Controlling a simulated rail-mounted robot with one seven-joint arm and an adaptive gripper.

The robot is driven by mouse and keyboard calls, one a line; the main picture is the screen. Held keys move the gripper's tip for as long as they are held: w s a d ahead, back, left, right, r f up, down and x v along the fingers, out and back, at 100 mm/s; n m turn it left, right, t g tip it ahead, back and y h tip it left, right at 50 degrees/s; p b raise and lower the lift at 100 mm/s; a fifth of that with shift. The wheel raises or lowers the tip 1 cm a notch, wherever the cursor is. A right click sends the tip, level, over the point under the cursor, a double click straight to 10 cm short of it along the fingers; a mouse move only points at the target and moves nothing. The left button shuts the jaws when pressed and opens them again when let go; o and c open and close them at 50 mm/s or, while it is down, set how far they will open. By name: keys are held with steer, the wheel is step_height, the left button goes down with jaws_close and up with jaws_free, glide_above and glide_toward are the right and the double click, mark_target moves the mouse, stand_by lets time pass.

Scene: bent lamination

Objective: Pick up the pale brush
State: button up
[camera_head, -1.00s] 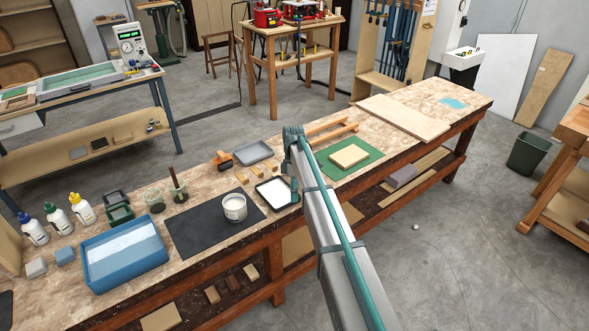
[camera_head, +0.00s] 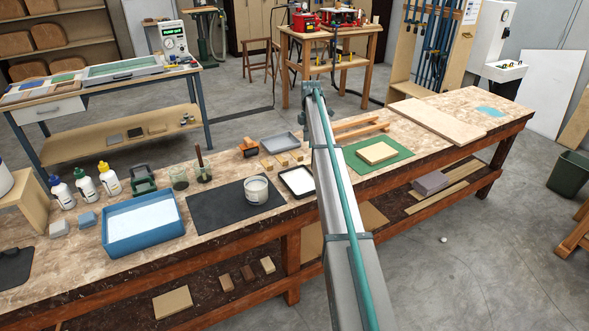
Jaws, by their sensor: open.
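I cannot pick out a pale brush for certain. A jar (camera_head: 203,178) on the long bench holds an upright, dark-handled tool, perhaps a brush; its bristles cannot be made out. A glass jar (camera_head: 179,180) stands just left of it. My arm crosses the bench from the bottom of the picture, right of these things. Its far visible end is a joint above the bench's back edge. My gripper and its fingertips do not show.
A blue tray (camera_head: 143,242), glue bottles (camera_head: 85,185) and a dark green box (camera_head: 143,181) crowd the bench's left half. A shallow white-lined tray (camera_head: 297,181) and small wood blocks (camera_head: 282,160) lie beside my arm. A green mat (camera_head: 395,160) with a board lies to its right.

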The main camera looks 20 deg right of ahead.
steer(key=p, duration=0.2)
glide_above(309, 162)
step_height(309, 162, down, 5)
steer(key=shift+s+r, duration=0.1)
steer(key=shift+f+p, duration=1.05)
steer(key=shift+f, duration=1.8)
steer(key=c, duration=0.9)
